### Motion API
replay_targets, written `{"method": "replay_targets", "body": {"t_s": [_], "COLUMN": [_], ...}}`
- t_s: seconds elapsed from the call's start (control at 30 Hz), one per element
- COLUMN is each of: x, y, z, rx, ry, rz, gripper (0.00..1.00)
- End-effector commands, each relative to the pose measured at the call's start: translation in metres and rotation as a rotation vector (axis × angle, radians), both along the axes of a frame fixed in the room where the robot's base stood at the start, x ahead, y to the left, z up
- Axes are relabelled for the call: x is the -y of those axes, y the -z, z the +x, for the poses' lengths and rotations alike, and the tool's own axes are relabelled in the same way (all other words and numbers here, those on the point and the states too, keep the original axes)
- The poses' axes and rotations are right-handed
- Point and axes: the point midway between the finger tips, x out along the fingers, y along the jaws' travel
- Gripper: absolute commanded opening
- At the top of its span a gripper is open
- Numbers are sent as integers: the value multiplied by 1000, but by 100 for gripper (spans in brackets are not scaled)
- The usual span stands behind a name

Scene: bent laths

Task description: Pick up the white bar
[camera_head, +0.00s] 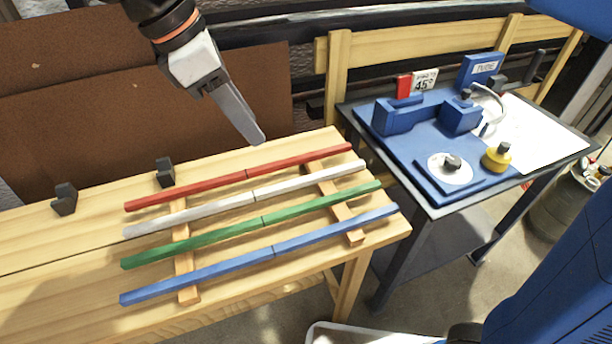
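The white bar (215,207) lies on the wooden workbench across two light wooden cross strips. It sits between the red bar (203,187) behind it and the green bar (215,234) in front of it. A blue bar (230,273) lies nearest the front edge. Each bar shows a dark line near its middle and a slight bend there. My gripper (258,140) hangs from the top of the view, above and behind the red bar, apart from all the bars. Only one finger shows clearly, so its opening is hidden. I see nothing held at its tip.
Two dark blocks (165,172) (64,198) stand on the bench's back left. To the right, a dark table (447,210) carries a blue bending device (400,115), a yellow knob piece (497,157) and white paper. The bench's front left is clear.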

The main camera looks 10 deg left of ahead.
Motion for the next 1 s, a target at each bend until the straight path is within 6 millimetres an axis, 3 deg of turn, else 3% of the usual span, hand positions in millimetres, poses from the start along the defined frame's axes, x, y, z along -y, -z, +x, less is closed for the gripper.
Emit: {"method": "replay_targets", "body": {"t_s": [0.6,1.0], "x": [34,45], "y": [93,121], "z": [21,30], "rx": [0,0], "ry": [0,2], "rz": [-1,-1], "gripper": [34,34]}}
